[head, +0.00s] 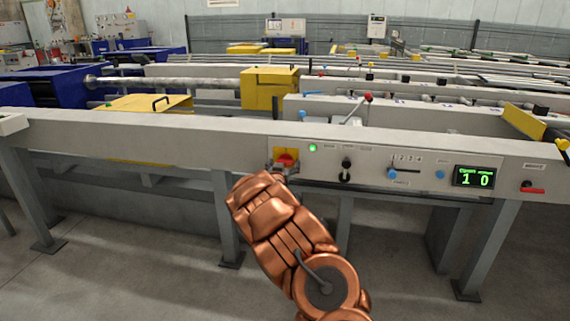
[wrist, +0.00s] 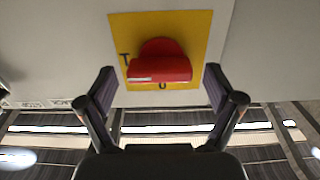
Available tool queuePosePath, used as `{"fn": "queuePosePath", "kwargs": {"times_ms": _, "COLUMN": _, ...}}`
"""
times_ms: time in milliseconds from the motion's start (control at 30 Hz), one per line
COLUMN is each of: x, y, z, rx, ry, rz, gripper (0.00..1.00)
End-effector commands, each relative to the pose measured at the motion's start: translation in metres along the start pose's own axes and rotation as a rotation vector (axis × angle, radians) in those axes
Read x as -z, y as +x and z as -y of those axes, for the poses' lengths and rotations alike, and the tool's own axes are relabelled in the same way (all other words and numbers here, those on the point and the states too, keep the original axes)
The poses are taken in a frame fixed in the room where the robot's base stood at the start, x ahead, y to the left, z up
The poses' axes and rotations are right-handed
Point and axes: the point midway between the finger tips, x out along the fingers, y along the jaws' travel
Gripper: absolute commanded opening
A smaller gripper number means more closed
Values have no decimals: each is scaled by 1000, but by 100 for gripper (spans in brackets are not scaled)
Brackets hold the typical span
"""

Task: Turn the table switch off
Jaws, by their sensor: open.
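The table switch is a red rotary knob (wrist: 160,62) on a yellow square plate (wrist: 193,28) on the grey panel. In the head view the red knob (head: 286,158) sits at the left end of the control panel, partly hidden by my gripper (head: 283,168). In the wrist view its bar lies crosswise, with a pale mark at its lower left. A dark mark shows on the plate at the left and a 0 below the knob. My gripper (wrist: 159,80) is open, with one finger on each side of the knob; contact cannot be told.
A green lamp (head: 312,148) glows right of the switch. A red-tipped lever (head: 368,98) stands above the beam. Table legs and floor lie below.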

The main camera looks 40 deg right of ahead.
Motion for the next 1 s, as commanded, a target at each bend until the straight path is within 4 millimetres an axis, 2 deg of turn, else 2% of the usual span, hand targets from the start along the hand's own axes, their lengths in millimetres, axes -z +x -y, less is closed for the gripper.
{"fn": "queuePosePath", "kwargs": {"times_ms": 233, "x": 2, "y": 14, "z": 0, "rx": 0, "ry": 1, "rz": -4, "gripper": 92}}
{"fn": "queuePosePath", "kwargs": {"times_ms": 600, "x": 2, "y": 16, "z": 0, "rx": 0, "ry": 0, "rz": -3, "gripper": 92}}
{"fn": "queuePosePath", "kwargs": {"times_ms": 1000, "x": 2, "y": 16, "z": 0, "rx": 0, "ry": 0, "rz": -2, "gripper": 50}}
